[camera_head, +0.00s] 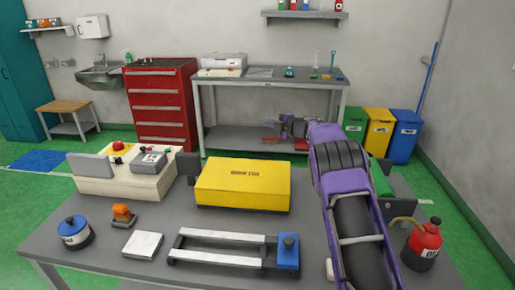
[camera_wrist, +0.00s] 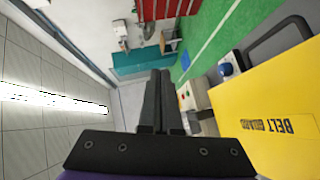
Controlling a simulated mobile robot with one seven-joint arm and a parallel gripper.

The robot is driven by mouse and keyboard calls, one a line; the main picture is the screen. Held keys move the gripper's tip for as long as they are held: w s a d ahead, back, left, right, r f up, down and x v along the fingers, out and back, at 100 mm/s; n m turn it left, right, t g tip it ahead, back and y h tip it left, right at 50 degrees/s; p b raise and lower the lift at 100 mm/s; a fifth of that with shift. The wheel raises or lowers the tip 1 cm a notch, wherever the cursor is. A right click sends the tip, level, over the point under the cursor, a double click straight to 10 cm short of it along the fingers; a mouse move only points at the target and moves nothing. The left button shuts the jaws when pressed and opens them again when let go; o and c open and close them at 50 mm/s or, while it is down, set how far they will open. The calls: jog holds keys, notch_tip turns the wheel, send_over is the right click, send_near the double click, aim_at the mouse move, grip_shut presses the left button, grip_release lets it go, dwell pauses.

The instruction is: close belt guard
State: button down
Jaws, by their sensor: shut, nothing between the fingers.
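The belt guard (camera_head: 240,190) is a yellow box-like cover with dark lettering on its top. It lies in the middle of the grey table in the head view. It also shows large at the right edge of the wrist view (camera_wrist: 270,110), where its label reads BELT GUARD. My gripper (camera_head: 287,121) is beyond and above the guard's right side in the head view, at the end of my purple arm. In the wrist view its dark fingers (camera_wrist: 160,85) are together and empty, apart from the guard. The guard's underside and hinge are hidden.
A cream control box with a red button (camera_head: 118,170) stands left of the guard. A rail frame with a blue block (camera_head: 222,250), blue-lidded pot (camera_head: 74,232), orange-topped item (camera_head: 122,215), white pad (camera_head: 143,244) and red can (camera_head: 422,244) occupy the table. A workbench (camera_head: 270,85) stands behind.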

jog(key=shift+w+d+f+m+g, duration=0.1)
jog(key=shift+w+f+m+g, duration=0.15)
jog(key=shift+w+f, duration=0.45)
jog(key=shift+w+f+m+g, duration=0.15)
jog(key=shift+w+f+g, duration=0.25)
jog(key=shift+f, duration=0.45)
